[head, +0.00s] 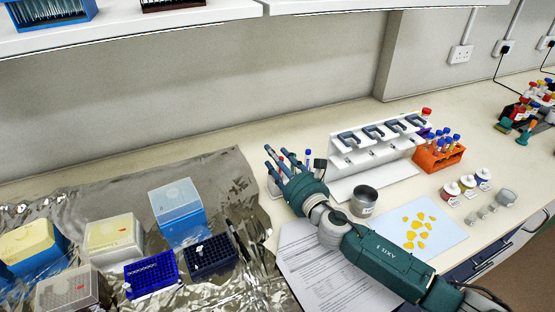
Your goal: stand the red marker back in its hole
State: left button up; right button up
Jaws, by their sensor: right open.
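My right gripper (287,163) is over the bench at the middle of the head view, with its fingers spread and pointing to the back left. I see nothing held between them. A small white holder with upright pens or tubes stands just behind the fingers, and they hide much of it. A blue-topped piece (308,153) shows at the right of the fingers. I cannot make out the red marker or its hole with certainty. My left gripper is not in view.
A white pipette stand (345,187), an orange rack (431,160) of capped tubes and a metal beaker (364,199) are to the right. A blue sheet (450,228) bears yellow pieces. Tip boxes (181,215) stand on foil (120,190) at left. Paper (310,265) lies under my arm.

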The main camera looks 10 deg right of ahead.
jog(key=v, duration=1.2)
